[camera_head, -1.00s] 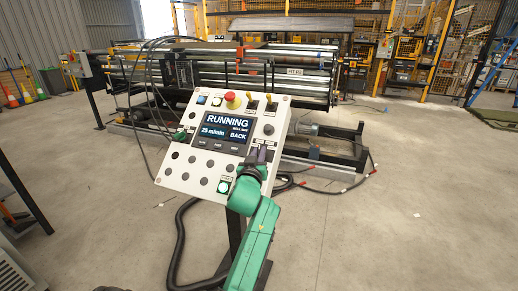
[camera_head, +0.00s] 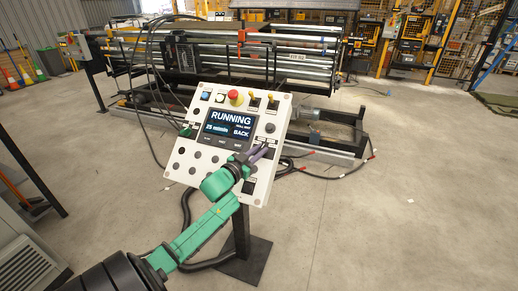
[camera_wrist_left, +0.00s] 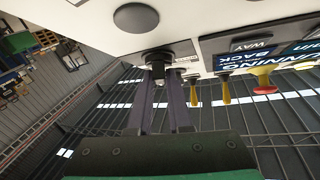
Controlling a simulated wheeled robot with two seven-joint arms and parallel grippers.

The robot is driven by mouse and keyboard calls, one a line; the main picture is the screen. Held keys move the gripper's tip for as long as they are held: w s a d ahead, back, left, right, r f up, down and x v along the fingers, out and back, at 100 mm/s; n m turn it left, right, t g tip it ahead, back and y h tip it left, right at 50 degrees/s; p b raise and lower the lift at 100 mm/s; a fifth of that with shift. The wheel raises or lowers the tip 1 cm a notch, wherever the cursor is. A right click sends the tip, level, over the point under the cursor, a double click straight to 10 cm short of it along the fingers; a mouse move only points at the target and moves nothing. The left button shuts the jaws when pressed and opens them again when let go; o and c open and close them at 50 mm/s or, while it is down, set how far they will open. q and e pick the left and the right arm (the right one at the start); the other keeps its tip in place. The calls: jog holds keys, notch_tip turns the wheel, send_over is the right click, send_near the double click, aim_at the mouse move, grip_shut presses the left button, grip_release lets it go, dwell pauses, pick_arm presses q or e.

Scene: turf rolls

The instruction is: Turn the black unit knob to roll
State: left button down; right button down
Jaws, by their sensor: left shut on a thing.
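The slanted white control panel (camera_head: 183,170) stands on a dark post, and its screen (camera_head: 228,131) reads RUNNING. My left gripper (camera_head: 258,154) reaches in from the lower left, its purple fingers at the right part of the panel below the screen. In the left wrist view a black knob (camera_wrist_left: 158,64) on a dark plate sits at the fingertips, and the left gripper (camera_wrist_left: 160,88) is shut on it. The knob is mostly hidden by the fingers in the head view, so its setting cannot be read. My right gripper is not in view.

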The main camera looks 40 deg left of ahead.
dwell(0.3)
pick_arm(q)
jog(key=c, duration=0.8)
grip_release()
jog(key=shift+w+f, duration=0.1)
jog(key=shift+w, duration=0.05)
jog(key=shift+c, duration=0.2)
jog(key=s, duration=1.4)
jog(key=shift+s+d, duration=0.3)
jog(key=shift+d, duration=0.15)
